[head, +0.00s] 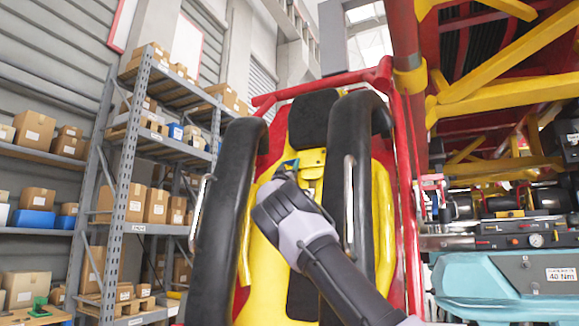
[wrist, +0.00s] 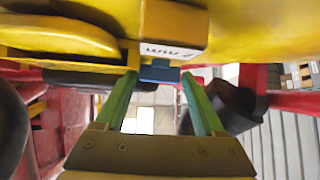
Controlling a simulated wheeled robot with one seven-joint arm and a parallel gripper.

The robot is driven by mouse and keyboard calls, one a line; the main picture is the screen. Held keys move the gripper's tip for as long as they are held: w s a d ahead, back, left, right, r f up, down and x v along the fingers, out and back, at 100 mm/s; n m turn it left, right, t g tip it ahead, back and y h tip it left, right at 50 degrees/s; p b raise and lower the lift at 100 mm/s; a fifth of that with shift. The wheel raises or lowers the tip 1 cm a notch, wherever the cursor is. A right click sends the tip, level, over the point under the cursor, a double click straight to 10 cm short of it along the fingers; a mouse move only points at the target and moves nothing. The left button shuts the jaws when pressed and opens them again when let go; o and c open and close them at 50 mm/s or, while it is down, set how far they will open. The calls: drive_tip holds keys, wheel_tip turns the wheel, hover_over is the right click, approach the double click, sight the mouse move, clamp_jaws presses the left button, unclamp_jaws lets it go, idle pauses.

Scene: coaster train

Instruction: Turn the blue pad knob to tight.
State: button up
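The blue pad knob (wrist: 160,74) shows in the wrist view as a small blue block under a yellow block marked "2 mm" (wrist: 173,28). The green fingertips of my gripper (wrist: 160,78) stand on either side of it, very close. I cannot tell whether they touch it. In the head view, my gripper (head: 287,168) is at the upper middle of a yellow seat back (head: 254,222), just under the black headrest (head: 313,118). Only a bit of blue shows there; my wrist hides much of the area. The knob's setting is not readable.
Black padded restraints (head: 226,215) with metal handles (head: 348,195) stand on both sides of my arm. A red frame (head: 405,185) and yellow beams rise at the right, above a teal machine marked "40 Nm" (head: 510,288). Shelves with boxes (head: 125,195) stand at the left.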

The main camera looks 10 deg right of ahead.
drive_tip(key=c, duration=0.8)
drive_tip(key=shift+a+r+m+g+h, duration=0.15)
drive_tip(key=shift+m+g+h, duration=0.35)
drive_tip(key=shift+m+h, duration=0.65)
drive_tip(key=shift+m+g+h, duration=0.6)
drive_tip(key=shift+m+h, duration=0.05)
drive_tip(key=shift+m, duration=0.2)
drive_tip(key=o, duration=1.1)
drive_tip(key=shift+n+t+y, duration=0.3)
drive_tip(key=shift+y, duration=0.1)
